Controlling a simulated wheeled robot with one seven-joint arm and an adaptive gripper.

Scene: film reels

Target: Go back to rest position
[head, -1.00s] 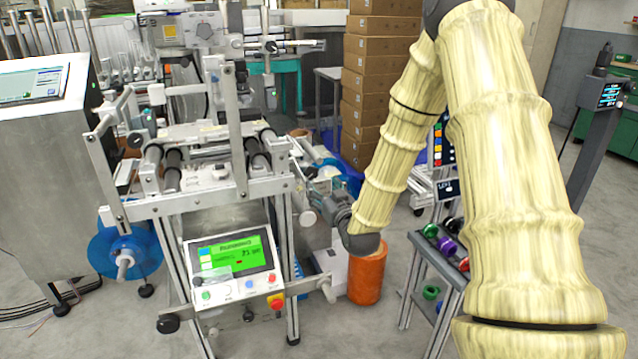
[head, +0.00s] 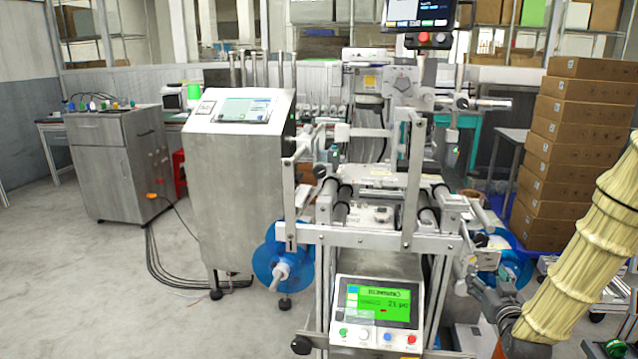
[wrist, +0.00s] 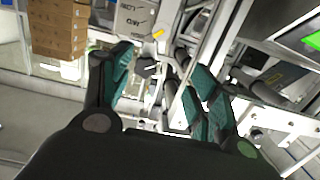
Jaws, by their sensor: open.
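My gripper (wrist: 155,75) is open in the wrist view, its two teal-padded fingers spread apart with nothing held between them. Beyond the fingers are the frame and rollers of the labelling machine. In the head view, my arm comes in at the right edge in a ribbed beige cover and bends at the lower right, beside the labelling machine (head: 373,238). The fingertips are hard to make out there. One blue film reel (head: 300,262) is on the machine's left side. Another blue reel (head: 516,262) shows partly at its right, behind my wrist.
A steel cabinet with a screen (head: 236,185) stands left of the machine. A stack of brown boxes (head: 560,145) stands at the right, also seen in the wrist view (wrist: 58,27). A grey workbench (head: 118,165) is at the far left. The floor at the lower left is clear apart from cables.

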